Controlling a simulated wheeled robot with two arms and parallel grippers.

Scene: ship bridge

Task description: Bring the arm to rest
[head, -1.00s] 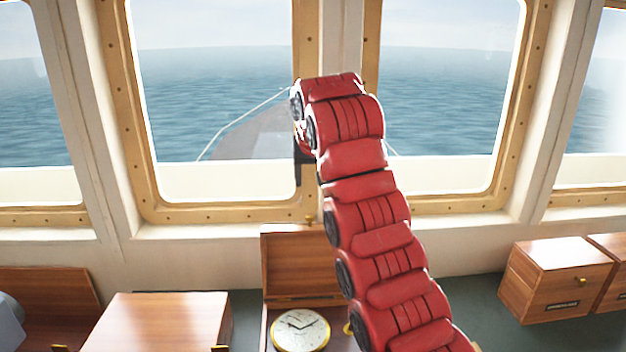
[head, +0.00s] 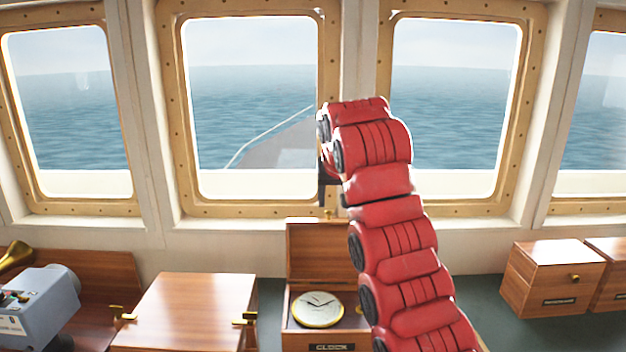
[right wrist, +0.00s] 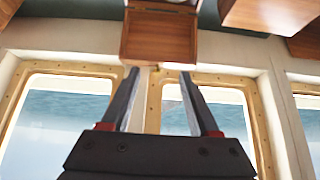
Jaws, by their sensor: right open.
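My right arm (head: 400,250), red and segmented, rises from the bottom of the head view and stretches up in front of the windows. My right gripper (head: 326,182) is mostly hidden behind the arm's end there; only a dark part shows. In the right wrist view, its two dark fingers (right wrist: 158,75) stand apart with nothing between them. The picture there is upside down, with the windows behind the fingers and an open wooden box beyond their tips. My left gripper is not in view.
An open wooden clock box (head: 315,240) holding a round clock (head: 318,310) stands on the counter below the arm. A closed wooden box (head: 190,305) and a grey device (head: 45,300) are to its left. Small wooden drawers (head: 553,278) stand at right. Green counter between is clear.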

